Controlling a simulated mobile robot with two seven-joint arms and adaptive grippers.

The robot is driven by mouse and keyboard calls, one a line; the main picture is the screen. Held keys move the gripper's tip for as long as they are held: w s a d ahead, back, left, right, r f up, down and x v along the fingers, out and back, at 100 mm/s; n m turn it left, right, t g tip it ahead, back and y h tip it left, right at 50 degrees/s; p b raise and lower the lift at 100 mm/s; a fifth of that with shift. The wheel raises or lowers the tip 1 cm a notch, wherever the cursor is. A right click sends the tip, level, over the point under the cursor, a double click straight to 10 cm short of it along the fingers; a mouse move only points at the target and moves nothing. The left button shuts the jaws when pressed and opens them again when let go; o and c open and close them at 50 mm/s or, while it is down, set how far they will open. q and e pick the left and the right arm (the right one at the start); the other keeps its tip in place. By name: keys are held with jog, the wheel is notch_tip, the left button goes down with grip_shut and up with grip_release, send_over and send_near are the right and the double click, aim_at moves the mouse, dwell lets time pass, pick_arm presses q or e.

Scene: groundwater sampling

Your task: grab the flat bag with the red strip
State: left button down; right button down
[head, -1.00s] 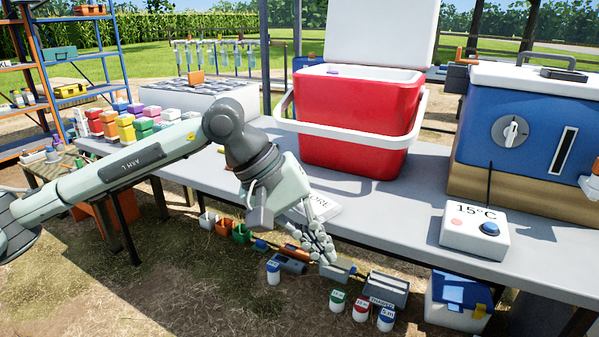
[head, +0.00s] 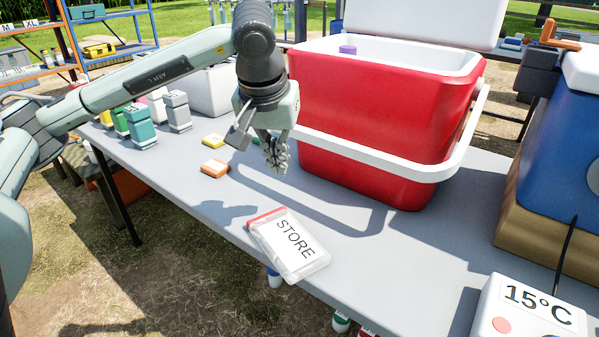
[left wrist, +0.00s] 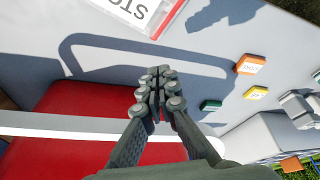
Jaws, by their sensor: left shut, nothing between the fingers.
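The flat bag with the red strip (head: 290,246) lies on the grey table near its front edge. It is clear and white, marked STORE, with the red strip along its upper left end. In the left wrist view the bag (left wrist: 132,12) shows partly at the top, cut off by the frame. My left gripper (head: 277,168) is above the table, beyond the bag and in front of the red cooler. Its fingers (left wrist: 160,85) are shut and empty, apart from the bag. My right gripper is not in view.
The open red cooler (head: 385,125) with a white handle stands behind the bag. An orange block (head: 215,168) and a yellow block (head: 213,140) lie to the left. A 15°C box (head: 530,308) is at the right front. The table around the bag is clear.

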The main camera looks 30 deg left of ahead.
pick_arm(q)
jog(key=x, duration=0.3)
jog(key=shift+s+f, duration=0.2)
jog(key=shift+f, duration=0.05)
jog(key=x, duration=0.5)
jog(key=shift+f, duration=0.15)
jog(key=shift+w+a+f, duration=0.1)
jog(key=shift+w+f, duration=0.15)
jog(key=shift+f, duration=0.25)
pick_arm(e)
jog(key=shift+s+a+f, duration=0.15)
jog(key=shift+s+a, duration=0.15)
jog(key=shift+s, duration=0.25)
